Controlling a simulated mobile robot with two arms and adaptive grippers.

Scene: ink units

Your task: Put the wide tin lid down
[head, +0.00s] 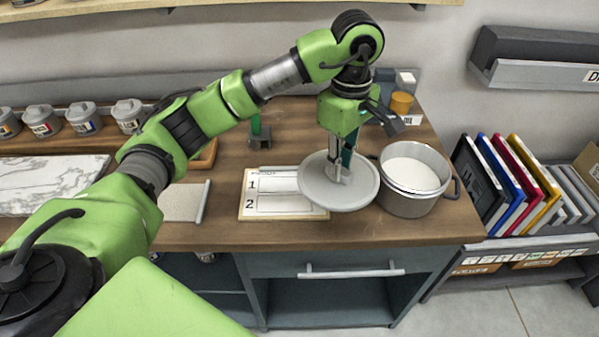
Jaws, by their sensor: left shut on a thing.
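The wide tin lid (358,190) is a round grey disc. My left gripper (338,174) comes down from above and is shut on the middle of the lid. The lid looks roughly level, between the numbered card and the tin, and overlaps the card's right edge in the picture. I cannot tell whether it touches the table or hangs just above it. The wide grey tin (410,203) stands to its right, uncovered, with white stuff inside. My right gripper is not in view.
The white card (258,207) marked 1 and 2 lies on the wooden table (420,229). Behind the gripper are an orange jar (401,103) and small blocks. Several small lidded tins (84,119) and a marble slab (50,183) are at left. Bare table lies in front of the lid.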

